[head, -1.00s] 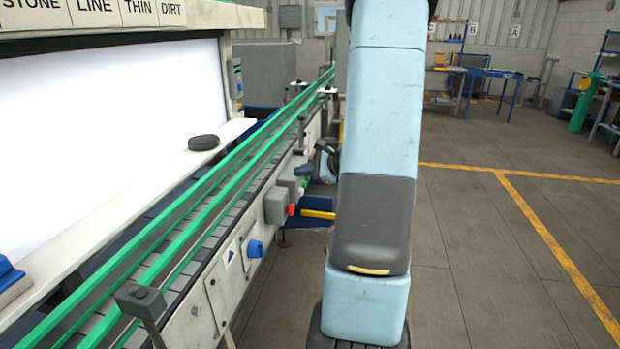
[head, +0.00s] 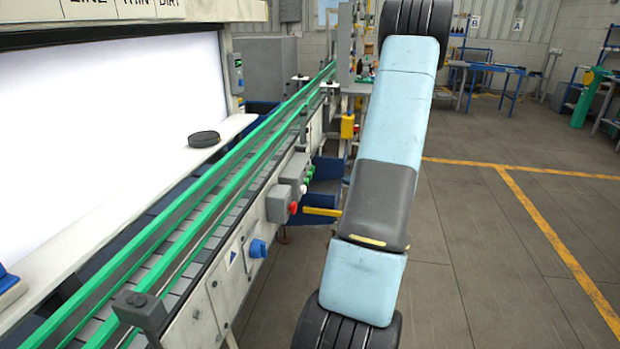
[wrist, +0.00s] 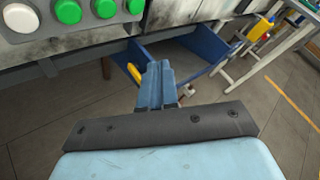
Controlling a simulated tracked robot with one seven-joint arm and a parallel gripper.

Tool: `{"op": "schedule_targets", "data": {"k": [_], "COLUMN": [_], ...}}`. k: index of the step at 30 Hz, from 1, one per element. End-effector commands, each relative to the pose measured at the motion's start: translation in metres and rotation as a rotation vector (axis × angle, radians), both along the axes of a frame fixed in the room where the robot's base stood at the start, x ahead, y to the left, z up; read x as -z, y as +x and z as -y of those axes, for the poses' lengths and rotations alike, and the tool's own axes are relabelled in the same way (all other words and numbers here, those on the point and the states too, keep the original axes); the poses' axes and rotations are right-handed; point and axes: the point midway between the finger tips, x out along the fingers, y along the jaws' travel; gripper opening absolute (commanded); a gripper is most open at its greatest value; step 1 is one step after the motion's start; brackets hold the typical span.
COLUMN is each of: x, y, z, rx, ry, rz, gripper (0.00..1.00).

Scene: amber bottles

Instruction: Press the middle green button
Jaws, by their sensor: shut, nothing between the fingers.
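A grey box with a row of buttons shows at the upper left of the wrist view. From left to right it has a white button (wrist: 20,18), a green button (wrist: 68,11), the middle green button (wrist: 104,8) and another green button (wrist: 134,6) cut by the top edge. My gripper (wrist: 156,68) is shut and empty, below and to the right of the buttons and apart from them. In the head view the green buttons (head: 309,173) are small on the conveyor's side, left of my arm. My gripper is not visible there.
A box with a red button (head: 293,208) and a blue knob (head: 257,248) sit nearer on the conveyor side. A blue bin (wrist: 200,45) and a yellow bar (wrist: 134,73) lie beyond my gripper. Open floor (head: 470,250) is to the right.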

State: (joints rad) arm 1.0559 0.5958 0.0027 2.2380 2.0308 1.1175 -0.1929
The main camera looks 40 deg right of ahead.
Motion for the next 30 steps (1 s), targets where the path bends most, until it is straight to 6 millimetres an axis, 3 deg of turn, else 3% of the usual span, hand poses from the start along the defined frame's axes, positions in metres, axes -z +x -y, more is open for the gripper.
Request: {"op": "schedule_targets", "data": {"k": [21,30], "x": [0.000,0.000], "y": [0.055,0.066], "z": [-0.047,-0.056], "rx": [-0.002,-0.001], "ry": [0.000,-0.001], "rz": [0.000,0.000], "gripper": [0.00,0.00]}}
